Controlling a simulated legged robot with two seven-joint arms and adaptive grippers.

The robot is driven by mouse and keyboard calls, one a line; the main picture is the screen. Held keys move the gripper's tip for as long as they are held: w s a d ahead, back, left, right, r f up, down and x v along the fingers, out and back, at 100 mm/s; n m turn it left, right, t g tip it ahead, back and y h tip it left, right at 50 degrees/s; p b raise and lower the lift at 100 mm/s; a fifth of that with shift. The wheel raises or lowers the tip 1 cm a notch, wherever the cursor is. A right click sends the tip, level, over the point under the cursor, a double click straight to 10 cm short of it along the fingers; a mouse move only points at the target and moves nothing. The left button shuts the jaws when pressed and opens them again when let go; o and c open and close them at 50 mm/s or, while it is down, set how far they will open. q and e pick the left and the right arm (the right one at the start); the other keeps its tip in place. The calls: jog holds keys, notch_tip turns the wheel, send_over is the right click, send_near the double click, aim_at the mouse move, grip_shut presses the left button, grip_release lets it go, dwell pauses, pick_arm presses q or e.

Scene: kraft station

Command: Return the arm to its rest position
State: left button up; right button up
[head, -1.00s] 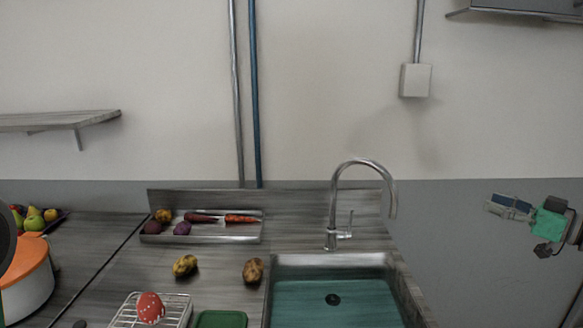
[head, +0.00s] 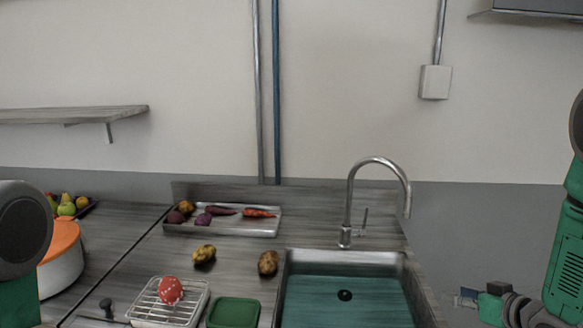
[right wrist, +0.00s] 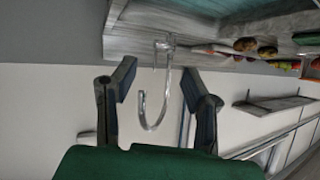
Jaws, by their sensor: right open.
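My right gripper (head: 468,298) is low at the right edge of the head view, beside the sink's right side, with part of my green right arm above it. In the right wrist view its two dark fingers (right wrist: 163,85) are spread apart with nothing between them. The wrist picture is upside down, and the faucet (right wrist: 158,90) shows in the background between the fingers. A piece of my left arm stands at the left edge of the head view. My left gripper is not in view.
The sink (head: 343,262) and its faucet (head: 352,200) stand left of my right gripper. A wire rack (head: 150,312) with a red spotted item (head: 170,290), a green container (head: 233,312), potatoes (head: 204,254), a vegetable tray (head: 255,228) and an orange-lidded pot (head: 62,262) occupy the counter.

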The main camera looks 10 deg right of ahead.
jog(key=s+a+f+g+h, duration=0.1)
jog(key=s+a+f+g, duration=0.4)
jog(key=s+f, duration=0.4)
jog(key=s+a+f+g, duration=0.2)
jog(key=s+a+f, duration=0.15)
jog(key=s, duration=0.45)
jog(key=s+a+f+g+h, duration=0.1)
jog(key=s+a+f+g, duration=0.15)
jog(key=s+a, duration=0.4)
jog(key=s+a+f+g, duration=0.2)
jog(key=s+g, duration=0.1)
jog(key=s, duration=0.6)
pick_arm(q)
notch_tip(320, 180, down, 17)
jog(key=b, duration=1.6)
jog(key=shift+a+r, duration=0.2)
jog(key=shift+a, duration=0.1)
pick_arm(e)
notch_tip(320, 180, down, 16)
jog(key=w, duration=0.2)
jog(key=shift+w+a+r+t, duration=0.15)
jog(key=shift+w+a+t, duration=0.2)
jog(key=shift+a+t, duration=0.1)
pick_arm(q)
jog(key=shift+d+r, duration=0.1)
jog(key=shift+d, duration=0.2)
pick_arm(e)
jog(key=shift+d, duration=0.3)
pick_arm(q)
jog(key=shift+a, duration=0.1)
